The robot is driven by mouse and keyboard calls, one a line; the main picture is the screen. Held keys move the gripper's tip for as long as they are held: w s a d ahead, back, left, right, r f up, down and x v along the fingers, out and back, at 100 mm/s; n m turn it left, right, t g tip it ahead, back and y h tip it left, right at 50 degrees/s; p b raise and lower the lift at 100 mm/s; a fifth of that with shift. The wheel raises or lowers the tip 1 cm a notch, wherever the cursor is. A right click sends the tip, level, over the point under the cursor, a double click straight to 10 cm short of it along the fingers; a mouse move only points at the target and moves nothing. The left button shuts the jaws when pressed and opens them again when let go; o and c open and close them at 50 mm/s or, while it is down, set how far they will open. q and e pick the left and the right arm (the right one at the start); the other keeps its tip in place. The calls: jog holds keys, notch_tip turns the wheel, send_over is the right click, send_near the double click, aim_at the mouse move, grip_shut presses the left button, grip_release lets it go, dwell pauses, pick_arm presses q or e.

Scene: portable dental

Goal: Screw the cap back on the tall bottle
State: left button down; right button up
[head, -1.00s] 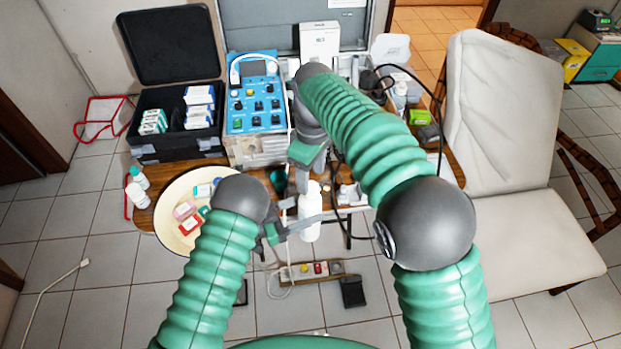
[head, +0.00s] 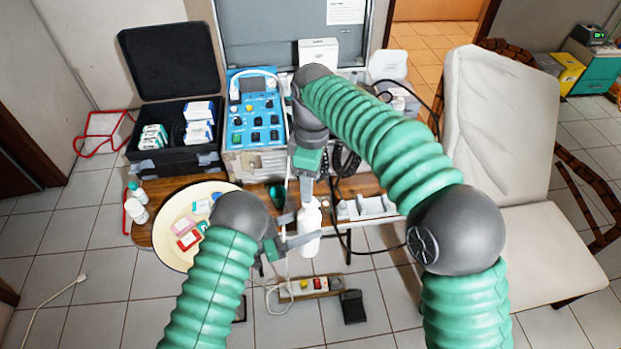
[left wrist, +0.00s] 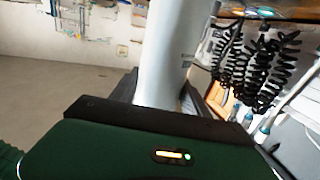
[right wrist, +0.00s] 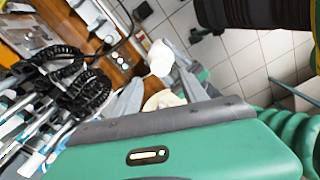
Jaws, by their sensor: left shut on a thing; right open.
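The tall white bottle (head: 308,232) stands about upright at the table's front edge. My left gripper (head: 292,240) is shut on it from the left. In the left wrist view the bottle (left wrist: 168,60) rises between the fingers. My right gripper (head: 306,190) is open, just above and behind the bottle's top. In the right wrist view a white bottle-like shape (right wrist: 160,58) shows between the open fingers. The bottle's mouth is not clear in the head view.
A cream bowl (head: 163,243) with small boxes stands left on the table. Two small bottles stand beside it. Behind are a blue control unit (head: 254,115) and an open black case (head: 174,150). Coiled black cords (right wrist: 85,85) hang nearby. A beige chair (head: 497,150) stands right.

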send_over(306, 224)
jog(key=w, duration=0.3)
jog(key=f, duration=0.7)
jog(key=shift+s+d+f, duration=0.1)
jog(key=shift+d+f, duration=0.2)
jog(key=shift+d, duration=0.05)
jog(key=shift+c, duration=0.2)
grip_shut()
jog(key=m, duration=1.1)
jog(key=shift+o, duration=1)
grip_release()
